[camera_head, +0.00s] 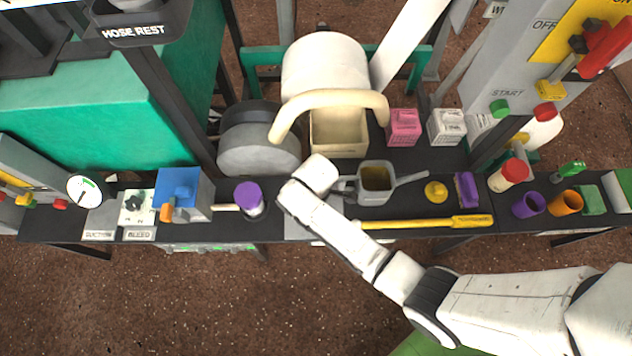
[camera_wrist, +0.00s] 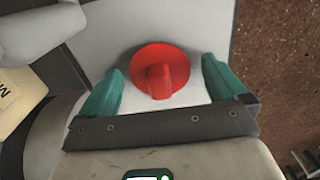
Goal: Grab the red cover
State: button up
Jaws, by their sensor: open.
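The red cover (camera_wrist: 170,62) is a round red disc with a raised grip tab in its middle. It sits on a light grey surface (camera_wrist: 205,25) in the wrist view. My gripper (camera_wrist: 162,72) is open, with one green finger on each side of the cover's near part. The tab lies between the fingers, and I see gaps on both sides. I cannot tell how far the fingertips are from the grey surface. In the head view I cannot make out this cover or my fingers; my white arm lies over that part of the bench.
On the dark bench are a grey pot (camera_head: 376,196), a purple-topped jar (camera_head: 249,199), a blue box (camera_head: 184,193) and a yellow-handled tool (camera_head: 428,223). A cream bin (camera_head: 338,132) is behind. Brown floor (camera_head: 180,310) lies in front.

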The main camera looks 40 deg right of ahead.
jog(key=shift+c, duration=0.4)
jog(key=c, duration=1.1)
jog(key=shift+o, duration=0.2)
